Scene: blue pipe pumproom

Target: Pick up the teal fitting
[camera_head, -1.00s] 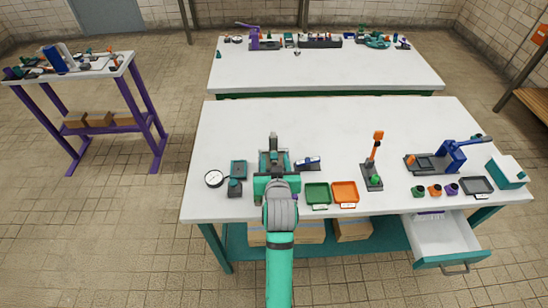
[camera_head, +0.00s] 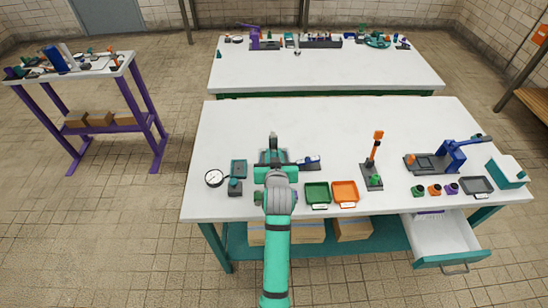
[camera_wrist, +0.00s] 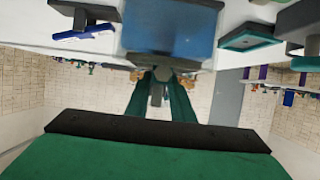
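I cannot tell for sure which piece is the teal fitting. A small teal piece (camera_head: 235,183) stands on a dark block on the near table, left of my arm. Another small teal piece (camera_head: 219,55) stands at the left end of the far table. My gripper (camera_head: 275,171) is over the front left part of the near table, in front of a grey and teal device (camera_head: 272,154) that it partly hides. The wrist view shows a broad green part with a dark edge below and a bluish block above.
A round gauge (camera_head: 214,178) and a dark teal tray (camera_head: 239,166) lie left of my gripper. A blue-handled item (camera_head: 309,162), a green tray (camera_head: 317,193), an orange tray (camera_head: 345,192) and an orange lever (camera_head: 377,145) stand right. A drawer (camera_head: 438,236) hangs open. The table's back half is clear.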

